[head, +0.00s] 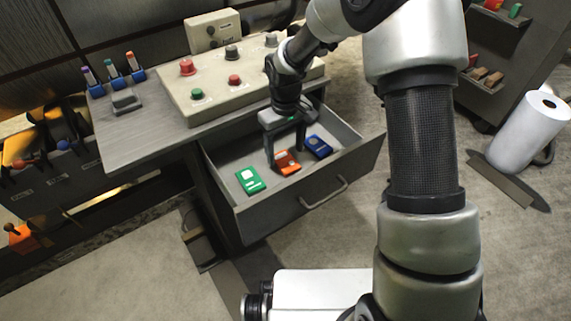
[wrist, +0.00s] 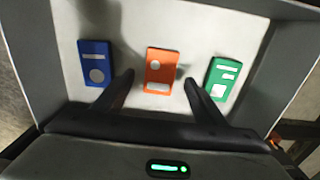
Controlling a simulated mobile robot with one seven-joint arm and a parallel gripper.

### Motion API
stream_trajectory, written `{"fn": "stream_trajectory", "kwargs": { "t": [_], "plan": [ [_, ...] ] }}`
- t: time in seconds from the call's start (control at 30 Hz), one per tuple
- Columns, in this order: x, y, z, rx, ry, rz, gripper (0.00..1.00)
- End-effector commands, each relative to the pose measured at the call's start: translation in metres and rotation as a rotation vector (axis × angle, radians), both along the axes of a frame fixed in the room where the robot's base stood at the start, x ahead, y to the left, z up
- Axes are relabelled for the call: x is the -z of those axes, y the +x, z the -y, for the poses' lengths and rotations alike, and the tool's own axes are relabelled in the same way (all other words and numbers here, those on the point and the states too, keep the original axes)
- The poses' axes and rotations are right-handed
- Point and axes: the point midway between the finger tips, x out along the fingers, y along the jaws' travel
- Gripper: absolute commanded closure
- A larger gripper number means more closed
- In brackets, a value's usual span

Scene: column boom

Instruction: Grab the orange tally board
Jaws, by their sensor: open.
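The orange tally board (head: 288,167) lies flat in the open drawer (head: 300,208), between a green board and a blue board. In the wrist view the orange tally board (wrist: 161,70) is in the middle, with white marks on its face. My gripper (head: 285,160) reaches down into the drawer over the orange board. In the wrist view my gripper (wrist: 159,82) is open, with one dark finger on each side of the board's lower part. A gap shows between each finger and the board. I cannot tell how high the fingertips are above the drawer floor.
The green board (head: 249,180) lies left of the orange one in the head view, and the blue board (head: 318,146) lies right. The drawer walls surround all of them. A button panel (head: 232,78) stands on the desk above the drawer. A white roll (head: 530,132) stands at the right.

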Motion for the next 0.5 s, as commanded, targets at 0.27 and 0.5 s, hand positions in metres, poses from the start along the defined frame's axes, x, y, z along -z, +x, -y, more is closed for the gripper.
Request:
{"fn": "stream_trajectory", "kwargs": {
  "t": [0.27, 0.5],
  "plan": [
    [0.029, -0.001, 0.000, 0.000, 0.000, 0.001, 0.35],
    [0.028, -0.001, 0.000, 0.000, 0.000, 0.001, 0.54]
  ]
}}
